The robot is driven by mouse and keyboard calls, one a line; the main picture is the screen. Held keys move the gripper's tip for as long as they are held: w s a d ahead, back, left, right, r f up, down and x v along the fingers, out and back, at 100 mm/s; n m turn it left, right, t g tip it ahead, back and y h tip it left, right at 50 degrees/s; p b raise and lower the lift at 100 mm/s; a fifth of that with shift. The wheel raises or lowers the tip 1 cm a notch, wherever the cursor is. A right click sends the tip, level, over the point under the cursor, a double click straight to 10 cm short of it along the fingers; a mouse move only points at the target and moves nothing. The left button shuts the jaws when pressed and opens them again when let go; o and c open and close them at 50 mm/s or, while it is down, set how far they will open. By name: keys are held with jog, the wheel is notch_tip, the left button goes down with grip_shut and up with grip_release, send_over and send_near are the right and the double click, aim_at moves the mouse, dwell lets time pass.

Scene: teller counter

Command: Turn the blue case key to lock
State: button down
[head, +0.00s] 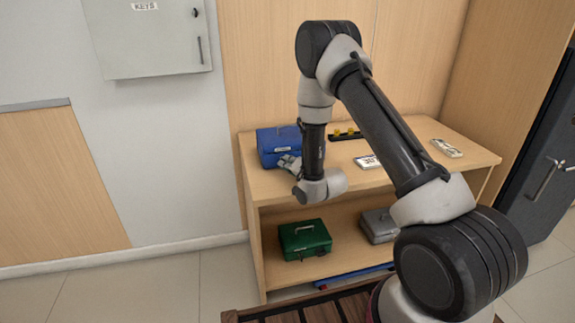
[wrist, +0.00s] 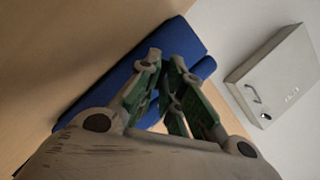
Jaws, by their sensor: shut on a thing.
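The blue case (head: 276,142) sits at the left end of the wooden counter's top. It also fills the middle of the wrist view (wrist: 112,88), tilted in the picture. My gripper (head: 287,161) is at the front of the case in the head view. In the wrist view my gripper (wrist: 163,62) has its fingertips close together against the blue case. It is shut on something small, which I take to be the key. The key itself is hidden by the fingers, so its angle cannot be told.
A green case (head: 305,240) and a grey case (head: 378,226) stand on the shelf below. A white card (head: 367,162), a dark rack with yellow pieces (head: 345,134) and a small pale item (head: 446,148) lie on the counter (head: 420,130). A key cabinet (head: 150,38) hangs on the wall.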

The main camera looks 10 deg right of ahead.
jog(key=n+g+h, duration=0.1)
jog(key=n+h, duration=0.1)
jog(key=n, duration=0.2)
jog(key=shift+a+r, duration=0.1)
jog(key=shift+a, duration=0.05)
jog(key=n+h, duration=0.3)
jog(key=shift+a+n, duration=0.15)
jog(key=shift+n, duration=0.25)
dwell(0.3)
jog(key=c, duration=1.6)
grip_release()
jog(key=shift+o, duration=0.2)
jog(key=v, duration=1.2)
jog(key=shift+r, duration=0.2)
